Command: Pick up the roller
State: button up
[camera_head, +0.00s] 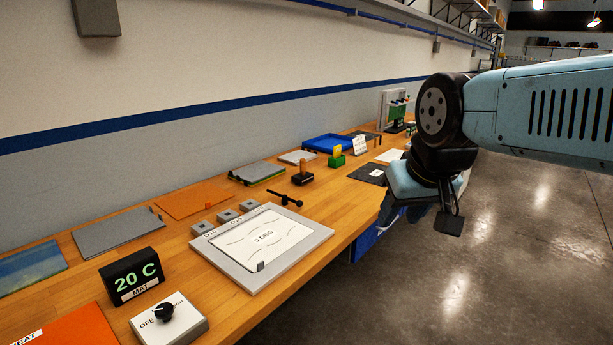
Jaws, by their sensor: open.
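I cannot tell for sure which thing is the roller. A small tool with a brown handle and a black base (303,178) stands on the wooden bench (330,212), near its middle. A thin black tool (286,199) with a short crosspiece lies just in front of it. My gripper (398,212) hangs at the bench's right edge, to the right of both tools and apart from them. It is open, and I see nothing held in it. Its fingertips are small and partly hidden by my wrist.
A framed grey board (312,233) marked "0 DEG" lies in front of the tools. A "20 C" display (132,276) and a dial box (168,318) stand at the near left. A blue tray (325,143) and a green block (337,160) are farther back. Floor at right is clear.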

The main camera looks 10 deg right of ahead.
aim_at(301, 178)
jog(key=z, duration=0.5)
jog(key=i, duration=0.75)
jog(key=z, duration=0.5)
jog(key=i, duration=1.2)
jog(key=u, duration=0.55)
jog(key=k, duration=0.8)
jog(key=u, duration=0.25)
jog(key=i, duration=0.85)
jog(key=z, duration=0.1)
